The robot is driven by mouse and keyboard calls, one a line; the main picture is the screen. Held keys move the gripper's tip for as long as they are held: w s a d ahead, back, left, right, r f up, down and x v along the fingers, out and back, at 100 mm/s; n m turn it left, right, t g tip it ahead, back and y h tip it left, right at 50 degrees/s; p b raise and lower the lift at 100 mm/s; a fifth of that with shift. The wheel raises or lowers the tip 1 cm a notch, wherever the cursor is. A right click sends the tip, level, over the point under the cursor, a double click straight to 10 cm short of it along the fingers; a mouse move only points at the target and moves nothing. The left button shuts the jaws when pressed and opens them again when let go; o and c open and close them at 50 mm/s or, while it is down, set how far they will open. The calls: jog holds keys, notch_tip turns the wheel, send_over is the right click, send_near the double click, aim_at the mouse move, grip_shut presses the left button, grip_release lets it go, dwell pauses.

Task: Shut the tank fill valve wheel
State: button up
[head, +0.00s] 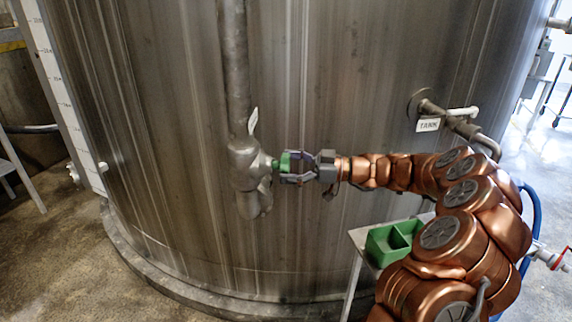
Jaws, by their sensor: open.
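The large steel tank (340,70) fills most of the view. A grey vertical pipe runs down its front to a rounded grey valve body (248,165). A small green part (284,160), which looks like the valve's wheel, sits on the right side of this body. My gripper (287,168) reaches in from the right, level with the green part. Its fingers are open and lie at or around the green part. At this size I cannot tell whether they touch it. The fingers partly hide the green part.
A green divided bin (393,242) sits on a small stand at lower right, beside my arm. A labelled pipe fitting (428,125) juts from the tank above the arm. A red-handled valve (553,258) is at far right. The floor at left is mostly clear.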

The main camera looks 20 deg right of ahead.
jog(key=shift+w+a, duration=0.1)
jog(key=shift+a, duration=0.15)
jog(key=c, duration=1.1)
jog(key=shift+c, duration=0.2)
jog(key=shift+f+m+b, duration=0.1)
jog(key=shift+m+b, duration=0.2)
